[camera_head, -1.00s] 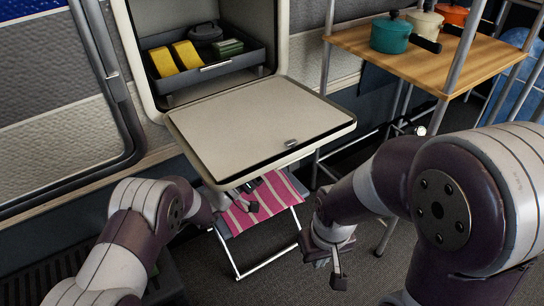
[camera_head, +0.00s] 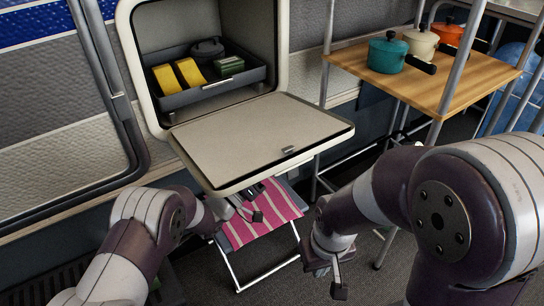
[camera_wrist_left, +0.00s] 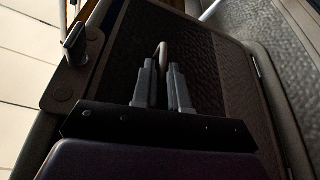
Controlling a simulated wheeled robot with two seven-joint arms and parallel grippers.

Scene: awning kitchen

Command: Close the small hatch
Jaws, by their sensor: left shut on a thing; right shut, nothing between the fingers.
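The small hatch (camera_head: 262,137) is a beige flap hinged at the bottom of a white-framed cabinet opening (camera_head: 283,45). It hangs open, roughly level, with a small latch near its outer edge. My left gripper (camera_head: 252,208) is under the flap's outer edge, partly hidden by it. In the left wrist view, its fingers (camera_wrist_left: 164,82) are shut on a thin, curved light piece (camera_wrist_left: 161,52); whether this belongs to the hatch, I cannot tell. My right gripper (camera_head: 337,278) is shut and empty, low to the right of the flap and apart from it.
Inside the cabinet, a dark tray (camera_head: 218,90) holds yellow items, a green item and a dark pot. A pink striped stool (camera_head: 275,222) stands under the flap. At right, a wooden shelf (camera_head: 425,80) with metal posts carries teal, cream and orange pots.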

